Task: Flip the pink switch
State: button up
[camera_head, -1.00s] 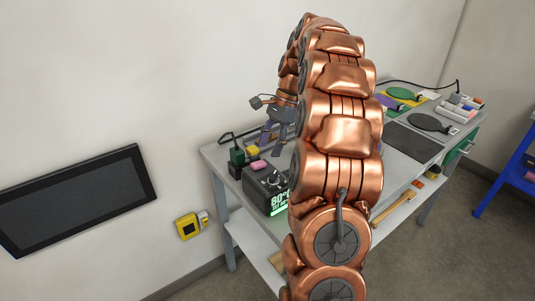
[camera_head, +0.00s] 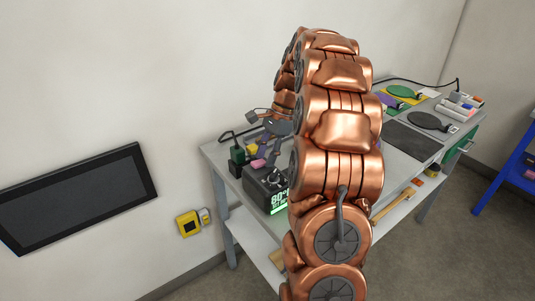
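The pink switch (camera_head: 258,164) sits on the top left of a dark control box (camera_head: 263,188) with a green lit display, at the left end of the grey cart. My gripper (camera_head: 268,158) is above the box, just right of the pink switch. Its dark fingers point down. One finger is close to the switch; I cannot tell if it touches. My copper arm hides part of the gripper and the right side of the box. The finger spacing is too small and covered to judge.
A green block (camera_head: 237,155) and a yellow block (camera_head: 252,149) stand behind and left of the switch. A black wall panel (camera_head: 78,197) and a yellow wall box (camera_head: 188,224) are at left.

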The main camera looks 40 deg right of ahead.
grip_shut()
jog(key=shift+a+r+h+b, duration=0.25)
jog(key=shift+h+b, duration=0.2)
jog(key=shift+h, duration=0.5)
jog(key=shift+a+r+h+b, duration=0.1)
jog(key=shift+a+h+b, duration=0.3)
jog(key=shift+h, duration=0.55)
jog(key=shift+d, duration=0.1)
jog(key=shift+o, duration=1.8)
grip_release()
jog(key=shift+r, duration=0.15)
